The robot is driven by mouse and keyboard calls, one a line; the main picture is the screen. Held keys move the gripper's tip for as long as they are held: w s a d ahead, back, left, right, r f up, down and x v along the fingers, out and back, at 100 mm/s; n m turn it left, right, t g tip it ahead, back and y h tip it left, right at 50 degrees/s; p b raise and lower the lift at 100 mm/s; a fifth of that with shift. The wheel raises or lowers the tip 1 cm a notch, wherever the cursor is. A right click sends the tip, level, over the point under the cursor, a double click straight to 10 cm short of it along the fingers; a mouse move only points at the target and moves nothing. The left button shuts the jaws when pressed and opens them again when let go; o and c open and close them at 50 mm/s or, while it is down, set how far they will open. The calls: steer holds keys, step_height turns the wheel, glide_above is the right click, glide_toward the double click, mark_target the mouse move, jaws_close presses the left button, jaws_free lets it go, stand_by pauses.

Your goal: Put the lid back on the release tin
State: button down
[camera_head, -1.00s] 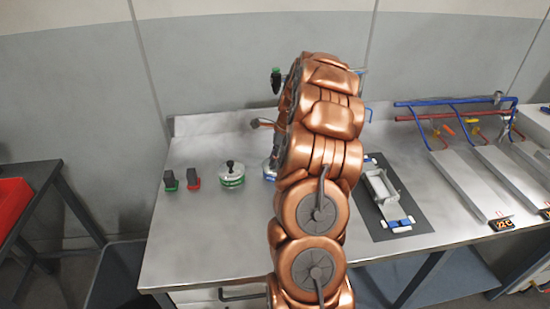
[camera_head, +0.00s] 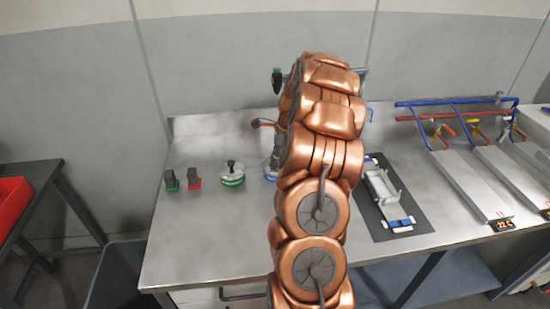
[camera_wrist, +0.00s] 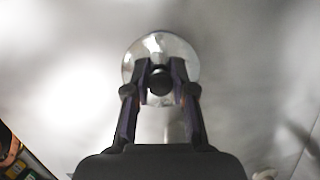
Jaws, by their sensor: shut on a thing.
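In the wrist view my gripper (camera_wrist: 160,84) is shut on the dark knob of a round, shiny, silvery lid (camera_wrist: 183,55). The lid sits just beyond my fingertips. Whether it touches anything underneath cannot be told. In the head view my arm covers the gripper and the lid. A round tin with green bands and a dark top piece (camera_head: 233,180) stands on the bench to the left of my arm. A blue-and-white item (camera_head: 269,170), perhaps another tin, shows partly from behind the arm. I cannot tell which is the release tin.
Two small dark blocks, one with a green base (camera_head: 172,181) and one with a red base (camera_head: 194,179), stand at the bench's left. A dark mat (camera_head: 407,215) with a white fixture (camera_head: 379,188) lies to the right. Sloped metal trays (camera_head: 470,184) and blue pipes (camera_head: 455,102) are farther right.

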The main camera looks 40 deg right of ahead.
steer(key=shift+f, duration=0.15)
stand_by(0.8)
steer(key=shift+c, duration=2)
jaws_free()
steer(key=shift+r+p, duration=1.05)
steer(key=shift+r, duration=2.5)
jaws_close()
steer(key=shift+s+a+f+b, duration=0.1)
steer(key=shift+f+b, duration=0.55)
steer(key=shift+f, duration=1.6)
